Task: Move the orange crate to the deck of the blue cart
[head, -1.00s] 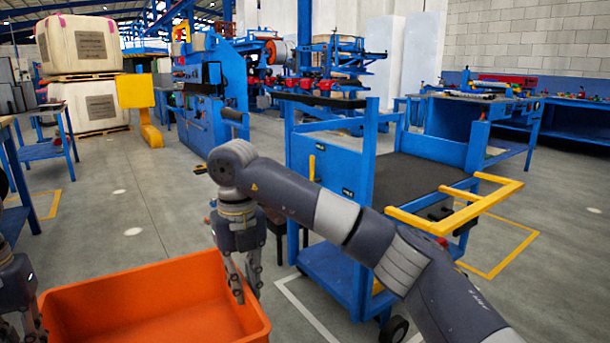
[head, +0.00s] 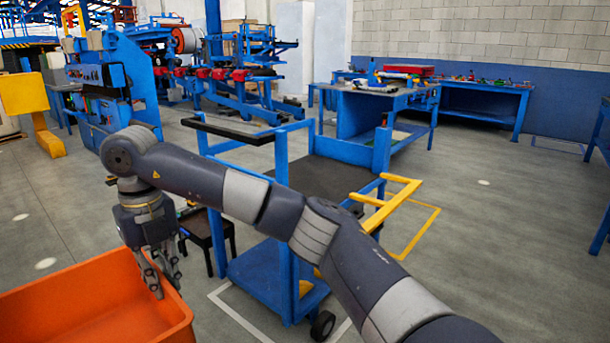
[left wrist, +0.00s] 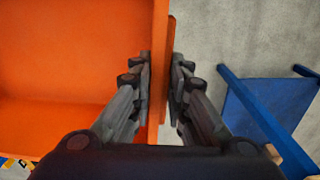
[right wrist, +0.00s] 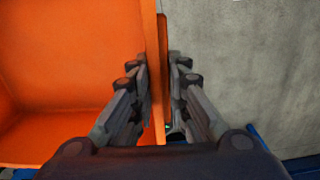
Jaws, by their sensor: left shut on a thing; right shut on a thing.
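The orange crate (head: 75,305) is at the lower left of the head view, partly cut off by the frame edge. Its inside looks empty where it shows. My right gripper (head: 160,284) is shut on the crate's near right wall, with the rim between its fingers in the right wrist view (right wrist: 160,95). My left gripper (left wrist: 160,90) is shut on another wall of the crate in the left wrist view and is out of the head view. The blue cart (head: 262,268) stands right of the crate, partly behind my right arm. Its dark deck (head: 325,178) looks bare.
A dark stool (head: 205,228) stands between crate and cart. A yellow handle (head: 390,205) juts from the cart's right side. Blue workbenches (head: 375,110) stand behind, and blue machines are at the back left. The grey floor right of the cart is open.

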